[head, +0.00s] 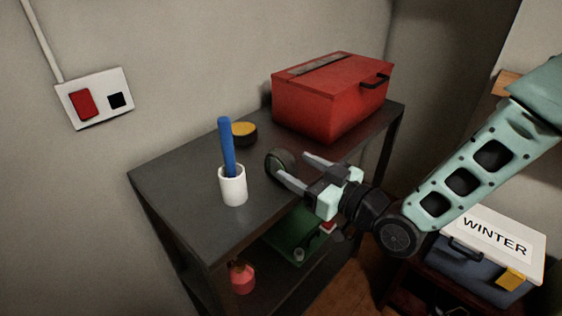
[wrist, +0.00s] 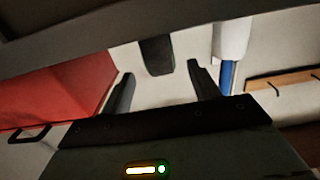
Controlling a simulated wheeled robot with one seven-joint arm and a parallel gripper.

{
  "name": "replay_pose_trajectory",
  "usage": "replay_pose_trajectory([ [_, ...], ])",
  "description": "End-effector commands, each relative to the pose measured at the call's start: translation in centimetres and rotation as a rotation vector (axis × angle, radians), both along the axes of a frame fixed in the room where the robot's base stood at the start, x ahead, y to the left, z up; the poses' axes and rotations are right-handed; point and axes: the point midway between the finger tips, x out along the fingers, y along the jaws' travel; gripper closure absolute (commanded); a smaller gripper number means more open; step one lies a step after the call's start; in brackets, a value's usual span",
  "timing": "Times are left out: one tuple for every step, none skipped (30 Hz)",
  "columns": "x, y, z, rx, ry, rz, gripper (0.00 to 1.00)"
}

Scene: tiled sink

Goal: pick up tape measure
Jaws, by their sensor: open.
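A dark, rounded object that looks like the tape measure (head: 279,164) stands on the dark shelf top, close to its front edge. My gripper (head: 293,167) is open and empty, with its fingertips right at this object from the front right. In the wrist view the dark object (wrist: 157,55) shows between and just beyond the two open fingers (wrist: 160,73). One finger partly covers it in the head view. I cannot tell whether a finger touches it.
A white cup (head: 233,186) holding a blue stick (head: 227,145) stands left of the gripper. A round yellow-topped black item (head: 243,131) lies behind. A red toolbox (head: 325,103) fills the shelf's far right. The shelf's left part (head: 180,173) is clear.

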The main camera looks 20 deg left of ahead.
Motion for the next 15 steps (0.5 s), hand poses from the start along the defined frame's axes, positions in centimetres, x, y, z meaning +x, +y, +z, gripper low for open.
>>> replay_pose_trajectory([
  [0.1, 0.3, 0.0, 0.0, 0.001, 0.0, 0.39],
  [0.2, 0.4, 0.0, 0.0, 0.0, 0.0, 0.39],
  [0.2, 0.6, 0.1, 0.0, 0.0, 0.001, 0.39],
  [0.3, 0.9, 0.1, 0.0, 0.0, 0.001, 0.39],
  [0.3, 1.1, 0.2, 0.0, 0.001, 0.002, 0.39],
  [0.5, 1.7, 0.3, 0.001, 0.0, 0.002, 0.39],
  [0.7, 2.1, 0.4, 0.001, 0.001, 0.002, 0.39],
  [0.8, 2.5, 0.4, 0.001, 0.001, 0.002, 0.39],
  [1.0, 3.1, 0.5, 0.0, 0.001, 0.002, 0.39],
  [1.2, 3.6, 0.5, 0.0, 0.001, 0.002, 0.39],
  [1.4, 3.9, 0.4, 0.0, 0.001, 0.001, 0.39],
  [1.6, 4.4, 0.3, 0.001, 0.001, 0.0, 0.39],
  [1.7, 4.6, 0.3, 0.0, 0.001, 0.0, 0.39],
  [1.8, 4.9, 0.3, 0.0, 0.001, 0.0, 0.39],
  [1.9, 5.1, 0.3, 0.0, 0.0, 0.001, 0.39],
])
